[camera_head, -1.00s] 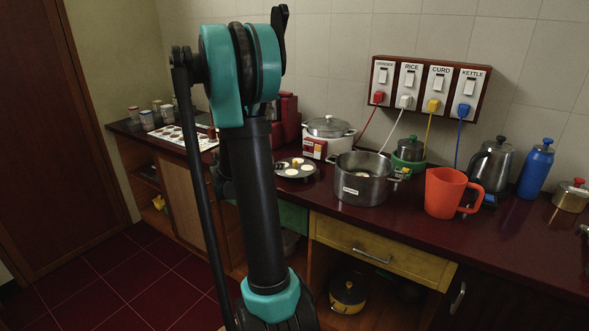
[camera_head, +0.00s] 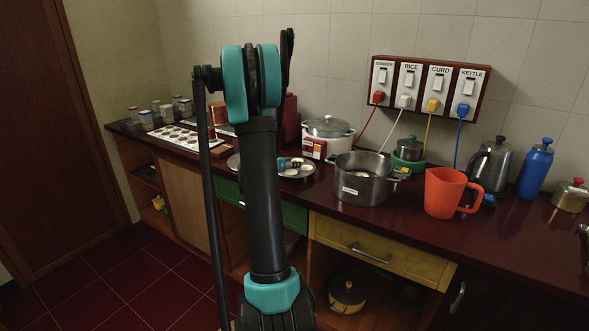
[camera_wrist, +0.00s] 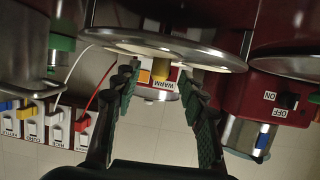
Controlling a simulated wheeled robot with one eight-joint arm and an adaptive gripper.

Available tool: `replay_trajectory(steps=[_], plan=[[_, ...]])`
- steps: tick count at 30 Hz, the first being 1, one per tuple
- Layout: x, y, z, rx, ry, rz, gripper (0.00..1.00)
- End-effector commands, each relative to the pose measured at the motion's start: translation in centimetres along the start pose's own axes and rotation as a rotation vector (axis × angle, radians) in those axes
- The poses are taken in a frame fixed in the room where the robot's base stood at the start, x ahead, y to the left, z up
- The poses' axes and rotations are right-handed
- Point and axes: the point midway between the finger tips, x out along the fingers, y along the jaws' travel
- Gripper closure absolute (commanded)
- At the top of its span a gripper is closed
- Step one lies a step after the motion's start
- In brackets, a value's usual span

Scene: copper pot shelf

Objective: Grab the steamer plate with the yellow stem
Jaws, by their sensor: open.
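The steamer plate (camera_head: 299,174) is a round metal plate with white cakes on the counter, left of the steel pot. In the wrist view, the plate (camera_wrist: 130,38) spans the upper middle, seen nearly edge-on, with a short yellow stem (camera_wrist: 160,67) at its centre. My gripper (camera_wrist: 158,80) is open, its two dark green fingers on either side of the stem with gaps showing. In the head view my gripper (camera_head: 290,162) is small and partly hidden by my arm. I cannot tell whether the fingers touch the plate.
A steel pot (camera_head: 361,187) stands right of the plate and a white cooker (camera_head: 329,136) behind it. Another plate edge (camera_head: 233,166) shows left of my arm. An orange mug (camera_head: 444,194) stands farther right. Plugs with cords hang from the switch panel (camera_head: 388,72).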

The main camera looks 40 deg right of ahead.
Motion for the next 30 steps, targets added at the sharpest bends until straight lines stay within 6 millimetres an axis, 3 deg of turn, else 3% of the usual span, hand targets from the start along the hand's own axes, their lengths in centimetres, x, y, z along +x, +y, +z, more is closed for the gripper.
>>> replay_trajectory(steps=[7, 17, 30], plan=[[0.27, 0.01, 0.01, -0.001, 0.0, 0.0, 0.59], [0.24, 0.02, 0.01, -0.001, 0.0, 0.0, 1.0], [0.15, 0.02, -0.21, -0.001, 0.001, 0.0, 1.0]])
